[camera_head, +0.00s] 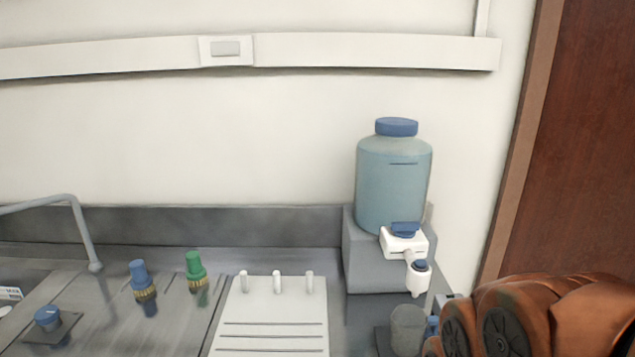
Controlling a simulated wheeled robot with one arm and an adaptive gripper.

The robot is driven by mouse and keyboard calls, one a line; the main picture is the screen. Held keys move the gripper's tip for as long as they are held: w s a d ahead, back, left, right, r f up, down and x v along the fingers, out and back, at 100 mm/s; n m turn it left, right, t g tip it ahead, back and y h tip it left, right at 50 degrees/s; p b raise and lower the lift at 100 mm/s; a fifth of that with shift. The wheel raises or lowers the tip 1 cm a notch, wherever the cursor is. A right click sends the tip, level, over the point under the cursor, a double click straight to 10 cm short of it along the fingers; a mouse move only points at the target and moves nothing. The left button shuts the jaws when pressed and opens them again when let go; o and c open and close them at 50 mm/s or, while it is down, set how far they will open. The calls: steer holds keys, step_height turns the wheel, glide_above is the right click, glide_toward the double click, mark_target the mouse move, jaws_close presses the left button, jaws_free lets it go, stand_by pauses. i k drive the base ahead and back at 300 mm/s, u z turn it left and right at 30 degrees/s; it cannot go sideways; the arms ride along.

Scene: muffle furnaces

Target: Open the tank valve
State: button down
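The tank (393,185) is a translucent blue-green bottle with a blue cap. It stands upright on a grey block at the right end of the bench. Its valve (404,243) is a white fitting low on the tank's front, with a blue handle (406,229) on top. A white spout (417,275) with a blue top reaches forward and down from it. My orange arm fills the lower right corner, just right of and below the spout. My gripper's fingers cannot be made out. Whether the valve is open cannot be told; no flow is visible.
A grey cylindrical container (408,329) stands below the spout, close to my arm. A white ribbed board with pegs (270,318) lies left of the tank. Blue (142,279) and green (195,266) taps and a curved faucet (82,225) are farther left. A brown door (580,150) is at right.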

mark_target(402, 230)
steer(key=u, duration=2.35)
steer(key=k, duration=0.85)
steer(key=z, duration=1.3)
steer(key=i, duration=0.5)
steer(key=u, duration=0.05)
